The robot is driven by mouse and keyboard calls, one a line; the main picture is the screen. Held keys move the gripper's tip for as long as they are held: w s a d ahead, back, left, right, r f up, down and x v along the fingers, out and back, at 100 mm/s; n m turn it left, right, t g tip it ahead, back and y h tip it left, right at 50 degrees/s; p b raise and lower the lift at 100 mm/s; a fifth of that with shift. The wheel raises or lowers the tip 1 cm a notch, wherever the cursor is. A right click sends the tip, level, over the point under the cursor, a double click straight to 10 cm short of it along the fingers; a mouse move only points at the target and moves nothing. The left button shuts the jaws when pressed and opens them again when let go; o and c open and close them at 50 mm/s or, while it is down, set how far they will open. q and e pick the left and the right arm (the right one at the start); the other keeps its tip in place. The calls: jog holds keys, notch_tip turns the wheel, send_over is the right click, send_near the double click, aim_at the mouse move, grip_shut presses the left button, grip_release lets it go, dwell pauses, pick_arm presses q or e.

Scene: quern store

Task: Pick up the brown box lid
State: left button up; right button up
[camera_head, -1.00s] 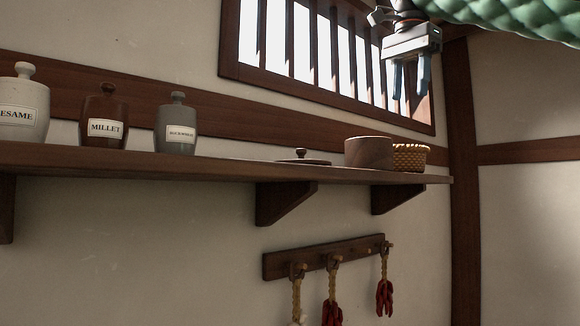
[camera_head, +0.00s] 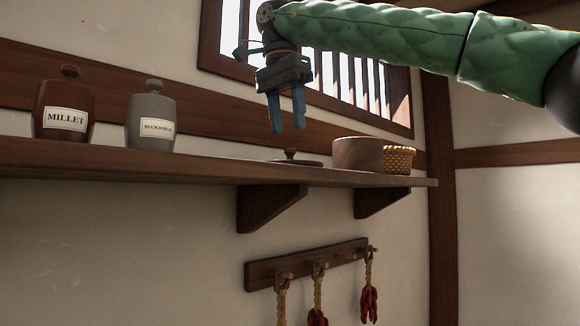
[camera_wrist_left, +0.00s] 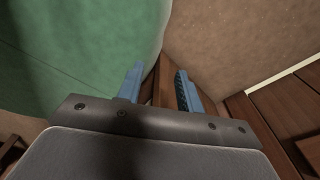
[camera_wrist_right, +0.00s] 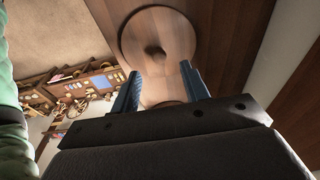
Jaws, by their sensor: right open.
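The brown box lid (camera_head: 306,163) is a flat, dark wooden disc with a small knob (camera_head: 290,153), lying on the wall shelf (camera_head: 200,168). The round brown box (camera_head: 358,154) stands just right of it. My right gripper (camera_head: 288,130) is open and empty, fingers pointing down, apart from the lid and above it in the head view. In the right wrist view, a round wooden disc with a central knob, seemingly the lid (camera_wrist_right: 135,35), lies beyond the open fingers (camera_wrist_right: 160,70). A second round wooden shape between the fingers is partly hidden. My left gripper (camera_wrist_left: 158,75) is open, seen only in its own wrist view.
A woven basket (camera_head: 399,160) stands right of the box. The millet jar (camera_head: 64,108) and the grey buckwheat jar (camera_head: 151,118) stand to the left, with bare shelf between them and the lid. A barred window (camera_head: 400,95) is behind. A peg rail (camera_head: 305,264) hangs below.

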aim_at(290, 159)
jog(key=f+p, duration=0.2)
jog(key=f, duration=0.1)
jog(key=shift+w+d+f+p, duration=0.1)
jog(key=shift+d+f+p, duration=0.1)
jog(key=shift+p, duration=0.1)
jog(key=shift+d+f, duration=0.15)
jog(key=shift+f, duration=0.4)
jog(key=shift+w+a+f, duration=0.15)
jog(key=shift+a, duration=0.1)
jog(key=shift+c, duration=0.5)
pick_arm(q)
jog(key=r, duration=0.3)
jog(key=shift+w+a+r, duration=0.1)
jog(key=shift+w+a, duration=0.25)
jog(key=shift+a, duration=0.05)
pick_arm(e)
jog(key=shift+d, duration=0.15)
grip_shut()
